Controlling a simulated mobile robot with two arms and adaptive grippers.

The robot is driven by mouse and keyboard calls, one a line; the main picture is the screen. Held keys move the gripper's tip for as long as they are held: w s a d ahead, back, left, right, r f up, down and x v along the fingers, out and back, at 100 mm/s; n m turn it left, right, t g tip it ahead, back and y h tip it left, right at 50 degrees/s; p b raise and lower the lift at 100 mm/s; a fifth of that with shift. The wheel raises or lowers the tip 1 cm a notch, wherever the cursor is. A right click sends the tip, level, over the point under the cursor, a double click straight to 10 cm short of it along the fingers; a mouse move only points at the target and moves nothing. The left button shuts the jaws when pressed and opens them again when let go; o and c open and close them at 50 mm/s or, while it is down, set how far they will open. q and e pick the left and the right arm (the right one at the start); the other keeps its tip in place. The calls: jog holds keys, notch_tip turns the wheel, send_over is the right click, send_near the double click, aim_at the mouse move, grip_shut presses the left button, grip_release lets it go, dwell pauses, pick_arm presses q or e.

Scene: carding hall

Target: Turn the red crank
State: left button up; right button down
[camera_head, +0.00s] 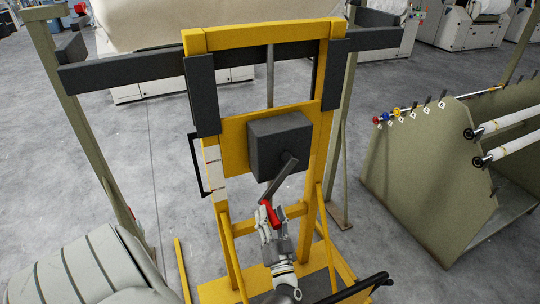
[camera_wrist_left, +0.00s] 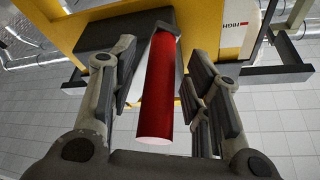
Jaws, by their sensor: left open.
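The red crank handle (camera_head: 269,213) hangs at the lower end of a dark crank arm (camera_head: 283,178) on a dark grey box (camera_head: 280,147), which is fixed to a yellow frame (camera_head: 237,138). My left gripper (camera_head: 272,222) is at the handle, coming from below. In the left wrist view the red handle (camera_wrist_left: 157,90) stands between the spread fingers of my left gripper (camera_wrist_left: 162,88), with gaps on both sides. The fingers are open around it and not closed on it. My right gripper is not in view.
A ribbed grey drum-like cover (camera_head: 85,268) stands at the lower left. An olive rack (camera_head: 420,170) with white rollers stands at the right. A dark crossbar (camera_head: 120,68) spans behind the frame between olive posts. Grey floor (camera_head: 175,180) is clear left of the frame.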

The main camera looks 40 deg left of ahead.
pick_arm(q)
jog(key=v, duration=0.7)
